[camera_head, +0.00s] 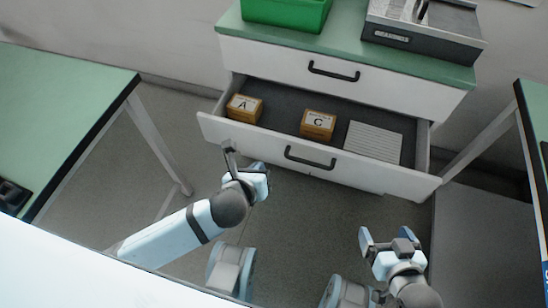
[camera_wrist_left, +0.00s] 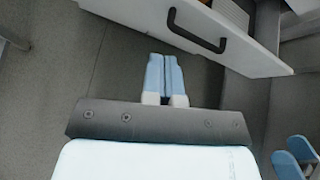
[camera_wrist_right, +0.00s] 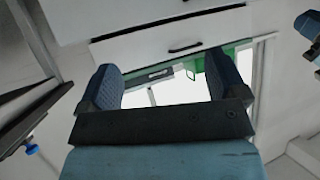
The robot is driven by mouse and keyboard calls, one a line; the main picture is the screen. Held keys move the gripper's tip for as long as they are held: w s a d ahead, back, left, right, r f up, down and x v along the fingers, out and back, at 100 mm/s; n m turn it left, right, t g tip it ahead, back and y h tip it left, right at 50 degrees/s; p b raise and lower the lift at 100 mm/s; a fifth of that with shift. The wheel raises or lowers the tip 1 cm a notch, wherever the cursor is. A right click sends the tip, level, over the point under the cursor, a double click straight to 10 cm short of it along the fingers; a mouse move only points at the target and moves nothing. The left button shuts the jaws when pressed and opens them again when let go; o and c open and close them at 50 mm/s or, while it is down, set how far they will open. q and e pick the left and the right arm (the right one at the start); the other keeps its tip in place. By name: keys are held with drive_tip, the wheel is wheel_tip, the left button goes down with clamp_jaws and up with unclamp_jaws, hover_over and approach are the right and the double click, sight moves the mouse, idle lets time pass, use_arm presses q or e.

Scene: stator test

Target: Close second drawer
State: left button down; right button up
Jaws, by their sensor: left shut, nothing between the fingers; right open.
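The second drawer (camera_head: 352,169) of the white cabinet is pulled out, with a black bar handle (camera_head: 310,158) on its front. It holds a box marked A (camera_head: 244,108), a box marked C (camera_head: 317,124) and a light ribbed piece (camera_head: 373,142). My left gripper (camera_head: 262,176) is shut and empty, in front of the drawer's left half and apart from the handle; the left wrist view shows its fingers (camera_wrist_left: 164,76) together, with the handle (camera_wrist_left: 197,30) beyond. My right gripper (camera_head: 389,238) is open and empty, in front of the drawer's right end.
The top drawer (camera_head: 290,66) is shut. A green bin (camera_head: 285,12) and a grey device (camera_head: 421,36) stand on the cabinet top. Green-topped tables stand left (camera_head: 65,105) and right (camera_head: 534,110). Floor between my arms and the drawer is clear.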

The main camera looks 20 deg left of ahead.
use_arm(q)
drive_tip(key=f+m+b, duration=0.1)
drive_tip(key=f+m, duration=0.1)
drive_tip(key=m, duration=0.1)
drive_tip(key=b, duration=0.3)
approach(277, 134)
wheel_tip(277, 134, down, 4)
drive_tip(key=s, duration=0.2)
drive_tip(key=shift+y, duration=0.3)
drive_tip(key=w, duration=0.2)
drive_tip(key=w+b, duration=0.1)
drive_tip(key=w+d+f, duration=0.1)
drive_tip(key=w, duration=0.1)
drive_tip(key=shift+w+b, duration=0.35)
drive_tip(key=shift+w, duration=0.05)
drive_tip(key=shift+w+r, duration=0.2)
drive_tip(key=shift+w, duration=0.3)
use_arm(e)
drive_tip(key=shift+w+a+r+t+y, duration=0.55)
drive_tip(key=shift+a+r+t, duration=0.15)
drive_tip(key=shift+a+r, duration=0.1)
drive_tip(key=shift+w+a+r+t+y, duration=0.5)
drive_tip(key=shift+a+r+t+y, duration=0.05)
drive_tip(key=shift+a+r+t, duration=0.2)
drive_tip(key=shift+r, duration=0.1)
